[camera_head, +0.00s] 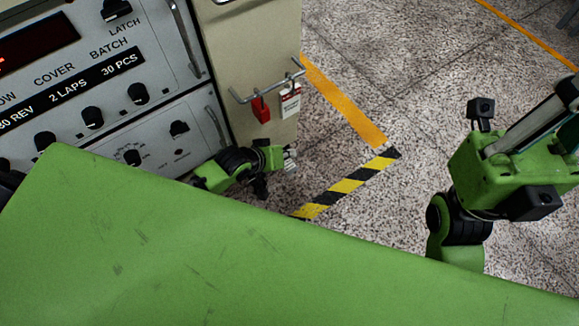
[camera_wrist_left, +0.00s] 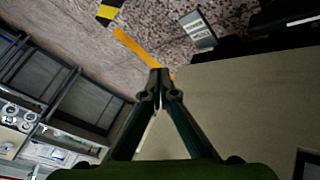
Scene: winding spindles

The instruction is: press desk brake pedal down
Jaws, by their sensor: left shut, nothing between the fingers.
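My left gripper (camera_head: 283,160) is low beside the beige cabinet in the head view, partly hidden behind my green body. In the left wrist view its dark fingers (camera_wrist_left: 158,82) meet at the tips with nothing between them. A grey plate with a pale label (camera_wrist_left: 198,30), which looks like the brake pedal, juts over the floor by the cabinet's black base. It lies beyond the fingertips, apart from them in the picture; its lettering is too small to read. My right gripper (camera_head: 560,105) is at the right edge, cut off, with its fingertips unclear.
The beige cabinet (camera_head: 262,50) has a hook rail (camera_head: 268,82) with a red padlock (camera_head: 261,109) and a white tag (camera_head: 290,103). A control panel (camera_head: 90,80) with knobs is at left. The speckled floor (camera_head: 400,70) is open, with orange and striped tape (camera_head: 347,186).

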